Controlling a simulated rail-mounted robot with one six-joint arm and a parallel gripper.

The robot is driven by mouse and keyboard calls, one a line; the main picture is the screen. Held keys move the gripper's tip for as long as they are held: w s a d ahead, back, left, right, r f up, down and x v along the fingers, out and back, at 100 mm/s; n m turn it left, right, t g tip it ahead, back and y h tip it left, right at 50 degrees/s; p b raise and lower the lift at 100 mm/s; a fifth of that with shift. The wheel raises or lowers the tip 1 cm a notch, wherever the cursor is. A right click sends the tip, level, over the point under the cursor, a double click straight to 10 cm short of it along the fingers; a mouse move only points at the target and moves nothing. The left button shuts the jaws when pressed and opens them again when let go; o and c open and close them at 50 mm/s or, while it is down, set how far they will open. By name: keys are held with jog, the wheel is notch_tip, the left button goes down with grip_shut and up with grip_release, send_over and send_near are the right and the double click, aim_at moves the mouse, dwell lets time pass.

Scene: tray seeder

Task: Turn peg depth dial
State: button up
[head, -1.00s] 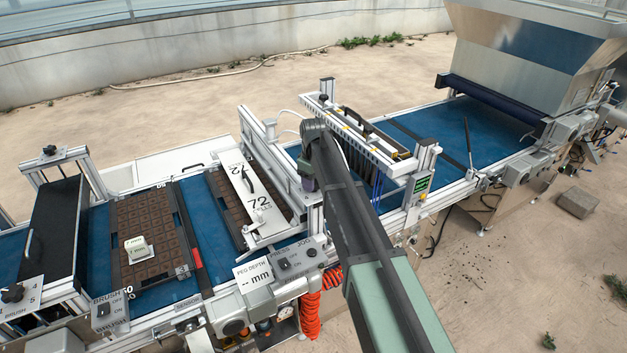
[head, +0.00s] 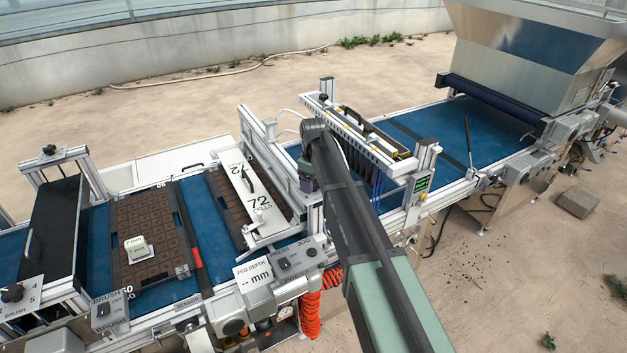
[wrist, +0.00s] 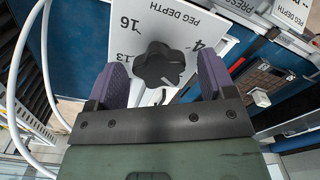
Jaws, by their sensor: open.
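The peg depth dial (wrist: 160,66) is a black lobed knob on a white plate (wrist: 178,22) marked "PEG DEPTH" with the numbers 16, 13 and 4 showing. My gripper (wrist: 163,76) is open in the wrist view, one purple finger on each side of the knob. I cannot tell whether the fingers touch it. In the head view the dial and fingertips are hidden behind my arm and the frame. A "PEG DEPTH" display (head: 254,272) reads dashes and "mm".
A press jog switch panel (head: 297,258) stands beside the display. The blue conveyor (head: 205,222) carries brown cell trays (head: 150,215). A white hose (wrist: 42,70) curves at the left of the wrist view.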

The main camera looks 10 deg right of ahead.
notch_tip(320, 180, up, 11)
jog(key=p, duration=1)
jog(key=shift+p, duration=0.4)
jog(key=shift+f, duration=0.1)
